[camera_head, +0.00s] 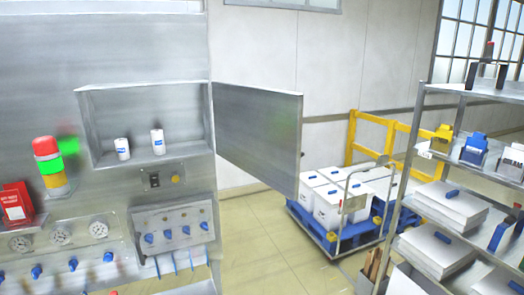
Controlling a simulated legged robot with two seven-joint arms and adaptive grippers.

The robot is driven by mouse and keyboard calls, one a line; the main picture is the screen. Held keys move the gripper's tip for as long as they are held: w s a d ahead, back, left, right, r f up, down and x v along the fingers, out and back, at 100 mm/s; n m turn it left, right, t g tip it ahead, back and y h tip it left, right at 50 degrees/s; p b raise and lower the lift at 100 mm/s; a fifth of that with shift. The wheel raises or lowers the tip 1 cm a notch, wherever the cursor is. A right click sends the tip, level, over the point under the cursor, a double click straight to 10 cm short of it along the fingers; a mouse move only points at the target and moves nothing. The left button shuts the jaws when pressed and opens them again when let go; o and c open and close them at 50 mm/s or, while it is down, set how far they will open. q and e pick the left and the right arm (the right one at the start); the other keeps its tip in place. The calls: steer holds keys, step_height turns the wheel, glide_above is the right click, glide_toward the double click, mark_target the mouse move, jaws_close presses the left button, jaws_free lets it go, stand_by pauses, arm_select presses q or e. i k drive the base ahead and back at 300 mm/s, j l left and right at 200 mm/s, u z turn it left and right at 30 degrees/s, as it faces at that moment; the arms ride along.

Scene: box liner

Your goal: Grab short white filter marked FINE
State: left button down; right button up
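Two white cylindrical filters with blue labels stand upright in an open wall cabinet (180,89). The left filter (122,149) looks shorter, and the right filter (158,142) looks a little taller. They stand apart from each other on the cabinet floor. The label text is too small to read, so I cannot tell which is marked FINE. Neither of my grippers shows in the head view.
The cabinet door (257,135) is swung open to the right. A red, green and yellow signal light (50,165) stands left of the cabinet. Gauges and blue-handled valves sit below. A cart with white boxes (330,205) and a loaded metal shelf (470,90) stand right.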

mark_target(122, 146)
steer(key=i+l+u, duration=0.1)
steer(key=u, duration=0.35)
steer(key=i+l+u, duration=0.1)
steer(key=u, duration=0.3)
steer(key=l+u, duration=0.2)
steer(key=u, duration=0.25)
steer(key=i+l+u, duration=0.15)
steer(key=l+u, duration=0.15)
steer(key=l, duration=0.65)
steer(key=l+u, duration=0.25)
steer(key=l, duration=0.7)
steer(key=i, duration=0.05)
